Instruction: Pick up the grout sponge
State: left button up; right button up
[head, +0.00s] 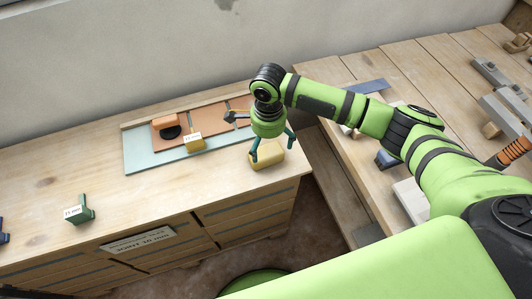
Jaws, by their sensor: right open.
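The grout sponge (267,160) is a pale yellow block on the light wooden bench top, near its right end. My right gripper (272,149) points down over it with its teal fingers spread open. The fingertips are low, at either side of the sponge's upper part. I cannot tell whether they touch it. The gripper hides part of the sponge's back. My left gripper is not in view.
Left of the sponge, a pale tiled board (140,150) holds an orange-and-black tool (168,127) and a yellow labelled block (193,142). A green labelled piece (79,210) stands farther left. A second table (345,165) with grey blocks is at right.

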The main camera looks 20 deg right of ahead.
aim_at(268, 155)
jog(key=shift+w+d+f, duration=0.1)
jog(key=shift+d+f, duration=0.1)
jog(key=f, duration=0.3)
jog(key=f+p, duration=0.1)
jog(key=f, duration=0.2)
jog(key=shift+a+f, duration=0.2)
jog(key=shift+f, duration=0.05)
jog(key=shift+s, duration=0.2)
jog(key=c, duration=1.1)
